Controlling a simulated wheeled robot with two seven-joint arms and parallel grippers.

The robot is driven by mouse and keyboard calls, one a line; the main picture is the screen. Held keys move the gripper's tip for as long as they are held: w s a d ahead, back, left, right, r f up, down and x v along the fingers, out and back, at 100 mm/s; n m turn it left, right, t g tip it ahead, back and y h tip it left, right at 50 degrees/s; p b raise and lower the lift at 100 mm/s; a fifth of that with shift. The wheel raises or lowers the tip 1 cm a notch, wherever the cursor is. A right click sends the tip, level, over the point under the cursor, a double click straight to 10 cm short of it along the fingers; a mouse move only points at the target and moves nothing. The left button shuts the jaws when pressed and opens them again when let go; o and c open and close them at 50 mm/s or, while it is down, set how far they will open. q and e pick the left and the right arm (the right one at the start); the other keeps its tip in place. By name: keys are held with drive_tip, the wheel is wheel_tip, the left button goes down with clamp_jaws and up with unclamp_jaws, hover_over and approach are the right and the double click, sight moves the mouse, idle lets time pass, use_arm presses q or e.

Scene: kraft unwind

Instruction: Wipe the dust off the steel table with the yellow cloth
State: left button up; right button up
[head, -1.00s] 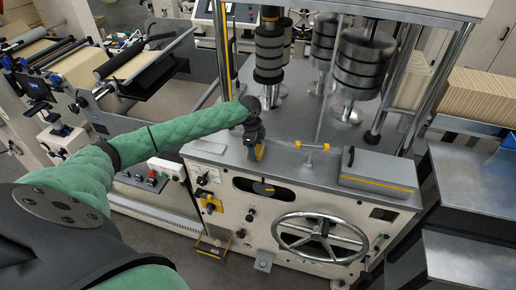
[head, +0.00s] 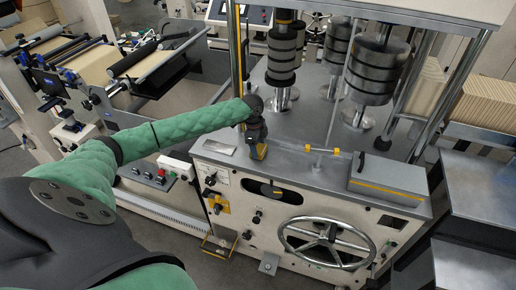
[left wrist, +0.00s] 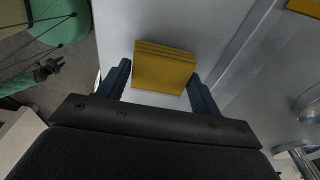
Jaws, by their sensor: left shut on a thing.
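The yellow cloth (left wrist: 163,68) is a folded pad, held between the fingers of my left gripper (left wrist: 160,85). In the head view the left gripper (head: 257,148) points down at the front left part of the steel table (head: 300,120), and only a little of the yellow cloth (head: 261,150) shows below it. The cloth is at or close to the table top; I cannot tell whether it touches. Faint pale streaks, perhaps dust, show on the steel to the right of the gripper. My right gripper is not in view.
A small yellow-ended bar (head: 322,150) stands to the right of the gripper. A grey box (head: 388,178) sits at the table's front right. Stacked dark rollers (head: 282,58) and posts stand behind. A handwheel (head: 326,243) is on the front panel below.

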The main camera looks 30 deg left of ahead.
use_arm(q)
drive_tip(key=shift+r, duration=2.5)
drive_tip(key=shift+r, duration=0.1)
drive_tip(key=shift+r, duration=1.45)
